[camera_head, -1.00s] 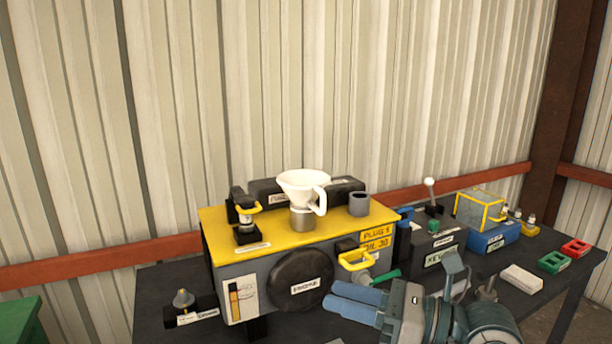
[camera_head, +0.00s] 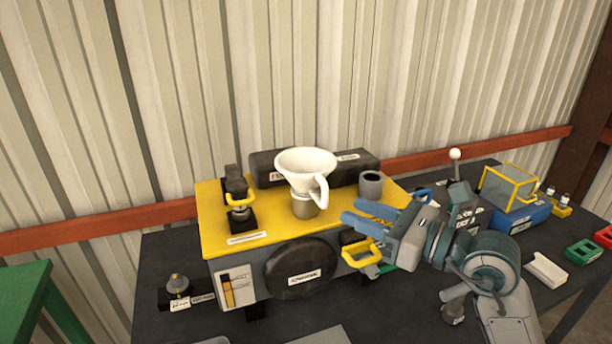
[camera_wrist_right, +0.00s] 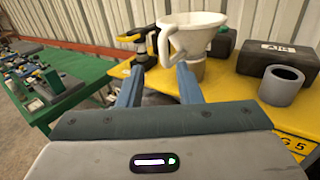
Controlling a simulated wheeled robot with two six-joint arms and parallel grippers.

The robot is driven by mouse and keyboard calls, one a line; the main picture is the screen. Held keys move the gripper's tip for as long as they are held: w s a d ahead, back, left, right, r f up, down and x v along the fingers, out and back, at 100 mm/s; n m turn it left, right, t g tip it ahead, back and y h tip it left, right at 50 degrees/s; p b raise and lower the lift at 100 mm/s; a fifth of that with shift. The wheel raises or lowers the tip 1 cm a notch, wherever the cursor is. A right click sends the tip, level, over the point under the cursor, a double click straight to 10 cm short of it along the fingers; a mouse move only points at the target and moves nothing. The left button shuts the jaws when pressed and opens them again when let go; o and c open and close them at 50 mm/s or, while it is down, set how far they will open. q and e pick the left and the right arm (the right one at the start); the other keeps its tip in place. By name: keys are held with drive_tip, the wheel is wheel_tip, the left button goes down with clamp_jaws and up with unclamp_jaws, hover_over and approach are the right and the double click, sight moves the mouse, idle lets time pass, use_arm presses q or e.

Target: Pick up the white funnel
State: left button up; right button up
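The white funnel (camera_head: 306,163) stands upright in a short grey metal neck (camera_head: 305,207) on the engine's yellow top (camera_head: 225,222). Its loop handle (camera_head: 321,191) faces right and toward me. My right gripper (camera_head: 349,214) is to the right and in front of the funnel, its two blue fingers pointing left toward it. In the right wrist view the fingers (camera_wrist_right: 160,76) are apart with nothing between them. The funnel (camera_wrist_right: 196,30) and its handle (camera_wrist_right: 167,42) show beyond the fingertips, apart from them. My left gripper is not in view.
A grey cup-like cylinder (camera_head: 370,184) stands right of the funnel, a black box (camera_head: 267,168) behind it, and a black fitting with a yellow handle (camera_head: 239,199) left of it. A yellow loop handle (camera_head: 360,254) juts from the engine's front below my right gripper.

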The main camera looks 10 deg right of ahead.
sight(325, 201)
drive_tip(key=p+x, duration=0.4)
drive_tip(key=x, duration=0.4)
drive_tip(key=shift+w+d, duration=0.15)
drive_tip(key=shift+d, duration=0.1)
drive_tip(key=shift+d, duration=0.1)
clamp_jaws()
